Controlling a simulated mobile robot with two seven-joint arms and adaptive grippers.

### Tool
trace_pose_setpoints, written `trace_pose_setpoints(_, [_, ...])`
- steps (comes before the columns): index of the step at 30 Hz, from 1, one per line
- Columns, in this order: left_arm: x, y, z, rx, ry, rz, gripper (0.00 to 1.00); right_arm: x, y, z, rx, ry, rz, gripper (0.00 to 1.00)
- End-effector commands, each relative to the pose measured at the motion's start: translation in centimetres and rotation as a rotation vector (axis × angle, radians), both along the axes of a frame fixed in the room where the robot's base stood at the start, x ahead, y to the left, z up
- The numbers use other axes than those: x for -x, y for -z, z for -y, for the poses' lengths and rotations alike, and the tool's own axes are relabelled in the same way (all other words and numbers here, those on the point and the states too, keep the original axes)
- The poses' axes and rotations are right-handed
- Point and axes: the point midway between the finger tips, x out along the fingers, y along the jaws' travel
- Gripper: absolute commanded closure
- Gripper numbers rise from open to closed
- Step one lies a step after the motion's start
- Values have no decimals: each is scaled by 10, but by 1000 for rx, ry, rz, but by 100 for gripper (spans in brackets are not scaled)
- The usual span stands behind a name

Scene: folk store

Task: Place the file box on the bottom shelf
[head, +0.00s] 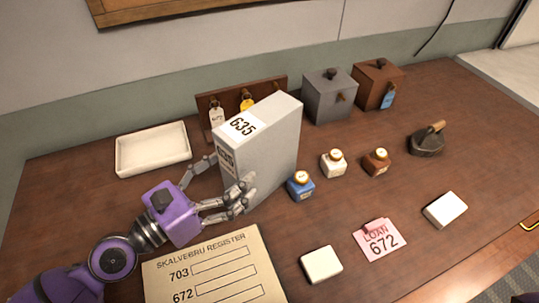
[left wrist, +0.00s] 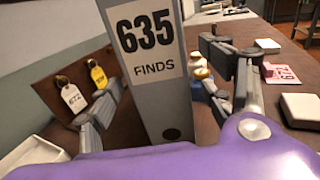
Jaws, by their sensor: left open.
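The file box (head: 268,150) is a tall grey box labelled 635, standing upright on the brown desk in the head view. In the left wrist view its front face (left wrist: 168,108) reads "635 FINDS". My left gripper (head: 226,178) is open, with its fingers on either side of the box's lower front. I cannot tell whether the fingers touch it. No shelf is recognisable in these frames. My right gripper is not in view.
A white tray (head: 152,152) lies left of the box, and a key rack (head: 207,103) stands behind it. Blue, white and brown bottles stand close to its right. A register sheet (head: 215,270) lies in front. Lidded grey (head: 327,98) and brown boxes stand at the back.

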Motion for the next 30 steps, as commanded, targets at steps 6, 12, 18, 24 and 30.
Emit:
trace_pose_setpoints(6, [-17, -7, 18, 2, -1, 8, 27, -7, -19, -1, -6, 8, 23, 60])
trace_pose_setpoints(12, [-37, -11, 39, 2, 1, 10, 27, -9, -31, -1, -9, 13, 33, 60])
trace_pose_setpoints(18, [-49, -6, 55, 1, 1, 5, 27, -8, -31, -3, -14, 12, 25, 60])
trace_pose_setpoints(24, [-50, -3, 56, 0, 1, 1, 27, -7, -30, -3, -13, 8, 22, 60])
trace_pose_setpoints(30, [-50, -3, 56, 0, 1, 1, 48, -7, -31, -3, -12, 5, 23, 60])
